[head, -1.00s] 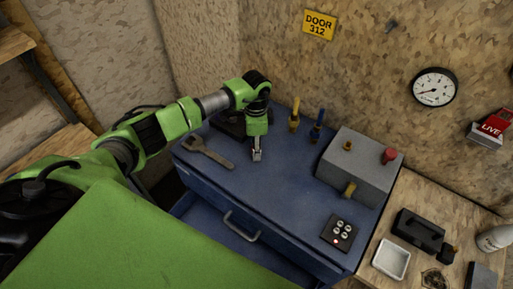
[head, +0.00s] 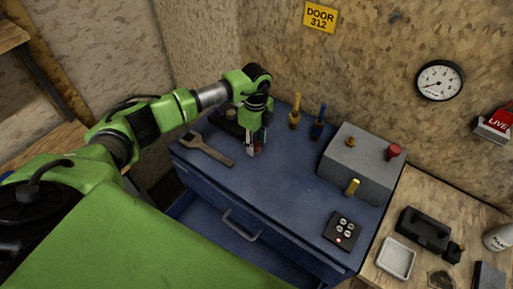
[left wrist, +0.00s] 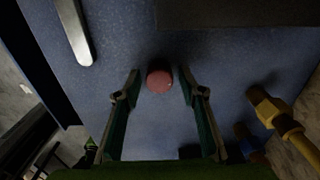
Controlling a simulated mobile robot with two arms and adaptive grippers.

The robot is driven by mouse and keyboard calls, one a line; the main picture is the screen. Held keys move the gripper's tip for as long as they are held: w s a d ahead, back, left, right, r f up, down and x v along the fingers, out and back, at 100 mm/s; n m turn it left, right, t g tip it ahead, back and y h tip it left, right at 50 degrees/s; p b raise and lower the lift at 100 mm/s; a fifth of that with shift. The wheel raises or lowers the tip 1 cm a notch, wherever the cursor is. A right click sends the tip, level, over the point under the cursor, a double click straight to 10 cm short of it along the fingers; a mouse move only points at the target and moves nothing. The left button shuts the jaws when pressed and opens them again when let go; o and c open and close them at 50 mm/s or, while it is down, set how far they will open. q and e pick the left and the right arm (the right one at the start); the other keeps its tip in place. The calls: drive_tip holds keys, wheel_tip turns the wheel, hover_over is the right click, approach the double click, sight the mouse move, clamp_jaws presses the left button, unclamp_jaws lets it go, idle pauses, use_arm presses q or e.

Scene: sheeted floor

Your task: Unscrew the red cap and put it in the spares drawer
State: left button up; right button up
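My left gripper (head: 256,149) points down, low over the blue bench top, with its fingers apart. A round red cap (left wrist: 159,80) shows between its fingertips in the left wrist view, with a gap on each side. A bit of it shows at the fingers in the head view (head: 259,148); I cannot tell whether the fingertips are down around it or just above it. Another red cap-like piece (head: 394,151) stands on the grey box (head: 355,160). A blue drawer with a metal handle (head: 241,225) is at the bench front, partly hidden by my green body. My right gripper is out of view.
A wrench (head: 207,149) lies left of my left gripper. Yellow (head: 295,113) and blue (head: 318,122) upright tools stand behind it to the right. A button panel (head: 342,231) sits near the front right. The bench middle is clear.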

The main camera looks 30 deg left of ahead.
use_arm(q)
drive_tip(key=m+b, duration=0.1)
drive_tip(key=m, duration=0.2)
drive_tip(key=m+b, duration=0.1)
drive_tip(key=m, duration=0.2)
drive_tip(key=shift+f+m+b, duration=0.2)
drive_tip(key=shift+m+b, duration=0.15)
drive_tip(key=shift+m, duration=0.05)
drive_tip(key=m+b, duration=0.1)
drive_tip(key=m, duration=0.1)
drive_tip(key=shift+m, duration=0.4)
drive_tip(key=shift+r+m+b, duration=0.15)
drive_tip(key=shift+m+b, duration=0.25)
drive_tip(key=shift+m, duration=0.6)
drive_tip(key=c, duration=1)
clamp_jaws()
